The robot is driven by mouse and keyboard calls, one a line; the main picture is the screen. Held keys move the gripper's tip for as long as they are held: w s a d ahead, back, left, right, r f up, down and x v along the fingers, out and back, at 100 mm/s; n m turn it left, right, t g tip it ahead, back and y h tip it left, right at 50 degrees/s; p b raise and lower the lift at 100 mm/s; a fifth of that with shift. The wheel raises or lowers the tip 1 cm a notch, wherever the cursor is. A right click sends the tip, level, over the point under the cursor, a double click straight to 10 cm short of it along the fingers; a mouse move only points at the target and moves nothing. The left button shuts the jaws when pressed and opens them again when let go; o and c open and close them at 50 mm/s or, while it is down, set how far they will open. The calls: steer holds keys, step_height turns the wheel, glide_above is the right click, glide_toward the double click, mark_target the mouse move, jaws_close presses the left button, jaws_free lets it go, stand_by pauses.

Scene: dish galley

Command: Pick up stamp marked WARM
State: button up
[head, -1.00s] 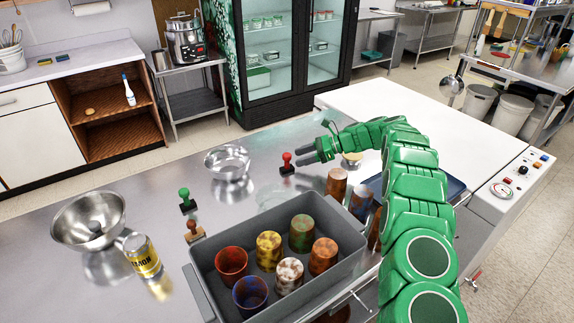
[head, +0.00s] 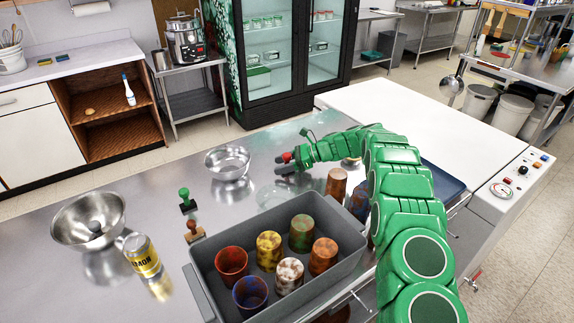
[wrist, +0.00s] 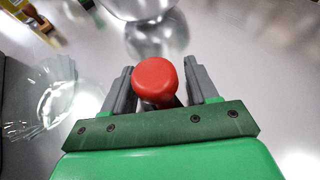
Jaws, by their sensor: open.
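A red stamp (head: 287,157) stands on the steel counter, mostly hidden by my gripper in the head view. In the wrist view its round red knob (wrist: 156,80) is between the two grey fingers of my gripper (wrist: 158,77). The fingers are open, one on each side, with a small gap at the knob. My gripper also shows in the head view (head: 287,168), low over the counter. A green stamp (head: 185,200) and a brown-handled stamp (head: 193,230) stand farther left. No marking on any stamp is readable, so I cannot tell which says WARM.
A grey bin (head: 203,285) with several coloured cups stands in front. A metal bowl (head: 228,160) is just left of my gripper, and a clear glass dish (wrist: 57,100) lies beside it.

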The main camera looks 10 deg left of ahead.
mark_target(287, 154)
steer(key=shift+c, duration=0.4)
jaws_close()
steer(key=shift+a, duration=0.1)
step_height(287, 154, up, 4)
steer(key=shift+f, duration=0.2)
steer(key=s+d+r, duration=0.2)
steer(key=s+r, duration=0.2)
steer(key=s, duration=0.2)
steer(key=s+d+r, duration=0.3)
steer(key=s+r, duration=0.2)
steer(key=s, duration=0.1)
steer(key=shift+s+d+r, duration=0.25)
steer(key=shift+s, duration=0.15)
